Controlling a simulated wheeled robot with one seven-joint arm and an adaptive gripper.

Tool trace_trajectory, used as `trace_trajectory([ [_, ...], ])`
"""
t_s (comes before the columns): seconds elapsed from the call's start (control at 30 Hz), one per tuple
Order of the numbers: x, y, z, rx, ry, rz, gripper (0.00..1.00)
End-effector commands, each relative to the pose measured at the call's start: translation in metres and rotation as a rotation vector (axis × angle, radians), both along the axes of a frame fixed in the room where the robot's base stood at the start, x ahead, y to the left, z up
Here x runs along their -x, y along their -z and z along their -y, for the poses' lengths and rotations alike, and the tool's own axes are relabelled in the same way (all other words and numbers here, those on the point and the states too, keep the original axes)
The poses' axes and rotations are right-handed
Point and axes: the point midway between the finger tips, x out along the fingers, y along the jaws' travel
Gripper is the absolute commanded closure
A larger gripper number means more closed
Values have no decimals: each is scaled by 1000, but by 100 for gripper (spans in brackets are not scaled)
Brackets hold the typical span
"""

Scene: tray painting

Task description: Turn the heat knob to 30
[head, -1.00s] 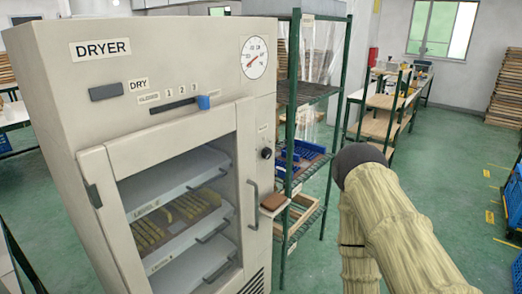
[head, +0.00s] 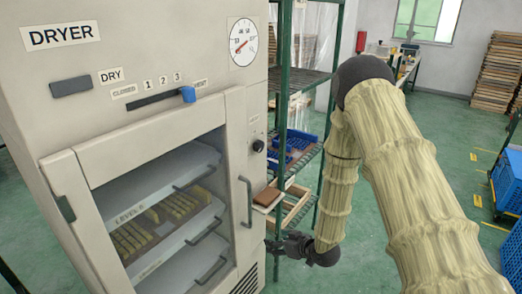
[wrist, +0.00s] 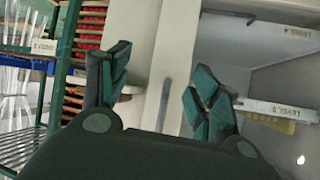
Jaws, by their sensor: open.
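The beige dryer (head: 192,42) fills the left of the head view. A small black round knob (head: 258,145) sits on its right front strip, beside the door; I take it for the heat knob, and its setting is too small to read. A round white dial (head: 242,42) with a red needle is above it. My gripper (head: 272,246) is below the knob, near the lower end of the grey door handle (head: 247,202). In the wrist view my gripper (wrist: 155,88) is open, with the dryer front and a grey bar (wrist: 165,103) beyond its fingers. The knob cannot be made out there.
A blue slider (head: 187,94) is on the dryer's upper front. Trays (head: 150,189) show inside the dryer. A green-framed rack (head: 282,85) with blue bins stands close on the right. Blue crates (head: 508,180) are at the far right; green floor between is open.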

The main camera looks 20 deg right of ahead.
Motion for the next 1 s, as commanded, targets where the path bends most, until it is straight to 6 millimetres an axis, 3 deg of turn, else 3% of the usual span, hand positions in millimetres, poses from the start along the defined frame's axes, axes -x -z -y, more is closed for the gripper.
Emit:
trace_trajectory([
  [0.03,-36,-38,12,-7,-36,112,37],
  [0.13,-85,-109,30,-15,-126,304,37],
  [0.2,-107,-153,42,-13,-184,415,37],
  [0.3,-126,-204,55,-9,-252,535,37],
  [0.4,-135,-236,65,-1,-301,611,37],
  [0.6,-142,-259,68,4,-338,660,37],
  [1.0,-187,-260,32,5,-338,657,37],
])
